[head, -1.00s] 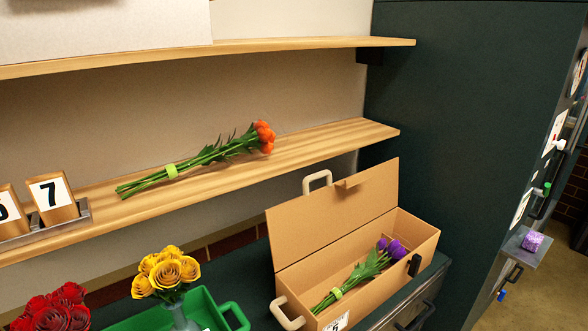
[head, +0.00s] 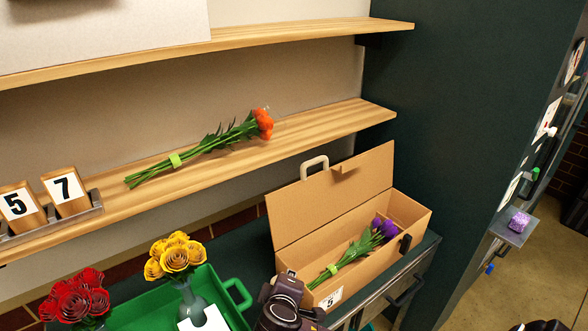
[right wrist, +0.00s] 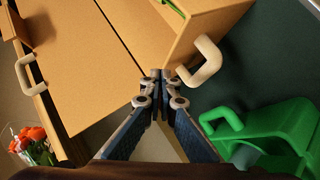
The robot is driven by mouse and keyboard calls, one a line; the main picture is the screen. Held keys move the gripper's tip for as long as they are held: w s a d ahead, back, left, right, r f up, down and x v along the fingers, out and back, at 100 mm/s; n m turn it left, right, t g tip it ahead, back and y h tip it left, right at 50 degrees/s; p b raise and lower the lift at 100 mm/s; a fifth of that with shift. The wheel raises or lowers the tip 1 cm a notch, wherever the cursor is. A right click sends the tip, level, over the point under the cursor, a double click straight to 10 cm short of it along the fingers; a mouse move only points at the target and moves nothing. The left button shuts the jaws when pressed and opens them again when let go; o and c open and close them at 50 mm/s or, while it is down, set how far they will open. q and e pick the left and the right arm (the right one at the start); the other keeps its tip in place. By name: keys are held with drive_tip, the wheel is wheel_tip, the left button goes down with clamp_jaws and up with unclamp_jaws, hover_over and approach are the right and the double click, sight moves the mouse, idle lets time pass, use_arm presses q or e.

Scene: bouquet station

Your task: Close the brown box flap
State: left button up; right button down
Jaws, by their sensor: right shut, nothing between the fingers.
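The brown box (head: 398,237) stands on the dark counter. Its flap (head: 335,200) is open, tilted up along the back edge, with a pale handle (head: 314,167) on its top. A purple bouquet (head: 360,248) lies inside the box. My right gripper (head: 284,287) is at the box's left end and hides its side handle in the head view. In the right wrist view the shut, empty fingertips (right wrist: 163,75) are close to the box's side handle (right wrist: 201,62) and the flap (right wrist: 85,75); contact is unclear. My left gripper is not in view.
A green tray (head: 238,296) with yellow flowers (head: 174,257) stands left of the box, with red flowers (head: 75,296) further left. An orange bouquet (head: 210,146) lies on the wooden shelf (head: 330,124) above. A dark wall panel (head: 450,110) rises behind the box's right end.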

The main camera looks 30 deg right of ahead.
sight(288, 190)
drive_tip(key=w+d+r+n+t+h, duration=0.1)
drive_tip(key=w+d+r+t+h, duration=0.15)
drive_tip(key=w+r, duration=0.45)
drive_tip(key=w+d+r+n+t+h, duration=0.1)
drive_tip(key=w+d+r+t+h, duration=0.15)
drive_tip(key=r, duration=0.85)
drive_tip(key=shift+h, duration=0.3)
drive_tip(key=p+x, duration=0.1)
drive_tip(key=x, duration=0.2)
drive_tip(key=p+x, duration=0.1)
drive_tip(key=x, duration=0.2)
drive_tip(key=p+x, duration=0.2)
drive_tip(key=x, duration=0.1)
drive_tip(key=shift+f, duration=0.25)
drive_tip(key=shift+p+x, duration=0.35)
drive_tip(key=shift+x, duration=0.55)
drive_tip(key=shift+f, duration=0.2)
